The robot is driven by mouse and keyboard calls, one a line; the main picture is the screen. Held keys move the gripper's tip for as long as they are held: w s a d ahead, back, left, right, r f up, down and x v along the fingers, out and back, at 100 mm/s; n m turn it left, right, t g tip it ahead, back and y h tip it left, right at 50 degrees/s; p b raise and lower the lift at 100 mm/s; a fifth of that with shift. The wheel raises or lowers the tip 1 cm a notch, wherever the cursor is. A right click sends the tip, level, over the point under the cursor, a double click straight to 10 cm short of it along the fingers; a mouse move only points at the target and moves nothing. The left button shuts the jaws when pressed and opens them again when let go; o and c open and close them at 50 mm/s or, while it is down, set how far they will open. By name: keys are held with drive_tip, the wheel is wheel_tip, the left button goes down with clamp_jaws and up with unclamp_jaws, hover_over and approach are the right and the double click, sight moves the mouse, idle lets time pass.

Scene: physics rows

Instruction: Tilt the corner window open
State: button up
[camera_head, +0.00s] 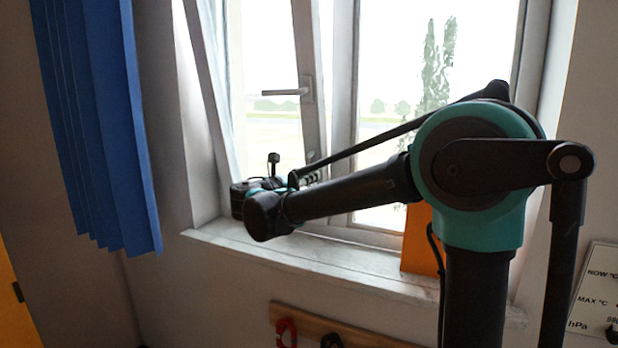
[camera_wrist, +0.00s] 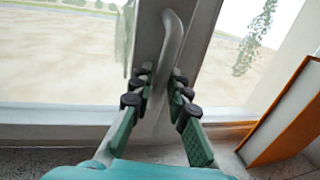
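The corner window's left sash (camera_head: 308,122) leans at a slant against the upright frame in the head view, its top towards the room. My gripper (camera_head: 308,172) is low by the sash's right stile, partly hidden by my arm. In the wrist view my gripper (camera_wrist: 160,75) is open, its fingers apart. A pale grey curved bar (camera_wrist: 172,38) on the window shows ahead of and between the fingertips. I cannot tell whether they touch it, or whether it is the same handle.
The stone sill (camera_head: 300,258) runs below the window. An orange-edged upright object (camera_head: 420,238) stands on it, right of my gripper in the wrist view (camera_wrist: 285,115). A blue curtain (camera_head: 100,120) hangs left. A hook rail (camera_head: 330,328) and a weather panel (camera_head: 598,290) are below.

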clamp_jaws()
drive_tip(key=shift+w+r, duration=0.1)
drive_tip(key=shift+w, duration=0.1)
drive_tip(key=shift+o, duration=1.1)
unclamp_jaws()
drive_tip(key=shift+s, duration=0.1)
drive_tip(key=v, duration=1.2)
